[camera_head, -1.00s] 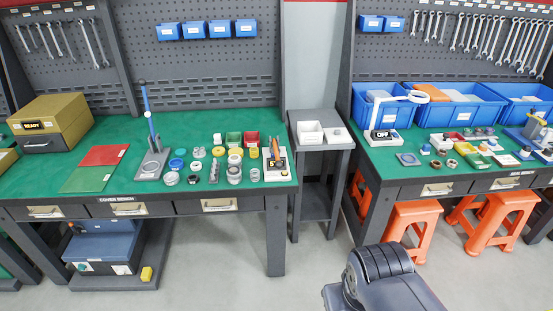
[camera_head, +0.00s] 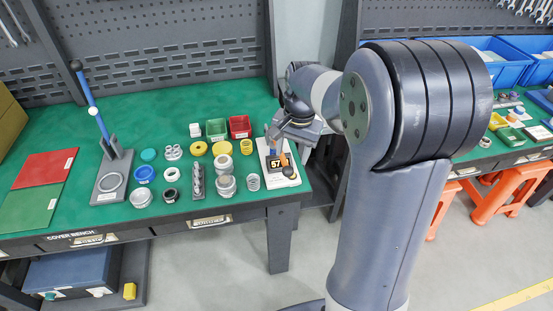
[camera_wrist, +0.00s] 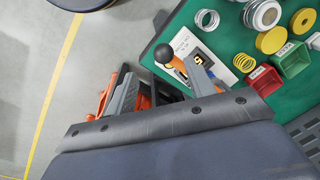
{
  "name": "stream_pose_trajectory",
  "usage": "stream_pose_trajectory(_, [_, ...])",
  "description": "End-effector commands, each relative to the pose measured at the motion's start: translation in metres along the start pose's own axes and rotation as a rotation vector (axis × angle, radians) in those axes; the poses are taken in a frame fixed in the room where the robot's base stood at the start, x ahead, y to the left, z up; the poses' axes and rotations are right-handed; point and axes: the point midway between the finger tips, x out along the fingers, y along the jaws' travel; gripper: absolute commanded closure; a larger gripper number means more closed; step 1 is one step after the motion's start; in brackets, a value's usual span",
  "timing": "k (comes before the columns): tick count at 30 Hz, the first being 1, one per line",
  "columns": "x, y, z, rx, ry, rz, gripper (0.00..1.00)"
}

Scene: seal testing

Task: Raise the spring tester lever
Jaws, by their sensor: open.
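The spring tester (camera_head: 279,176) stands at the right front corner of the green bench, a white base with a dark display reading 57. Its orange lever ends in a black ball knob (camera_head: 287,171) near the front of the base. In the wrist view the knob (camera_wrist: 165,53) and the tester's white base (camera_wrist: 217,68) show ahead of my fingers. My gripper (camera_head: 277,131) is at the tester's back right, partly hidden by the tester and my wrist. In the wrist view my gripper (camera_wrist: 160,92) is open, its fingers spread apart. I cannot tell whether a finger touches the tester.
Springs (camera_head: 253,182), rings and small red (camera_head: 240,127) and green (camera_head: 216,129) bins stand left of the tester. A blue-levered stand (camera_head: 108,180) is further left. A second bench with blue bins (camera_head: 535,66) and orange stools (camera_head: 492,200) is at right. Grey floor lies in front.

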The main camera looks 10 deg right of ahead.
Motion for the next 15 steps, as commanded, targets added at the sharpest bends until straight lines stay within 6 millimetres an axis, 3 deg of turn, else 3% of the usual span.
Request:
stream_pose_trajectory(7, [0.022, -0.002, -0.004, 0.013, -0.007, 0.001, 0.48])
stream_pose_trajectory(15, [0.073, -0.002, -0.003, 0.011, -0.008, 0.003, 0.48])
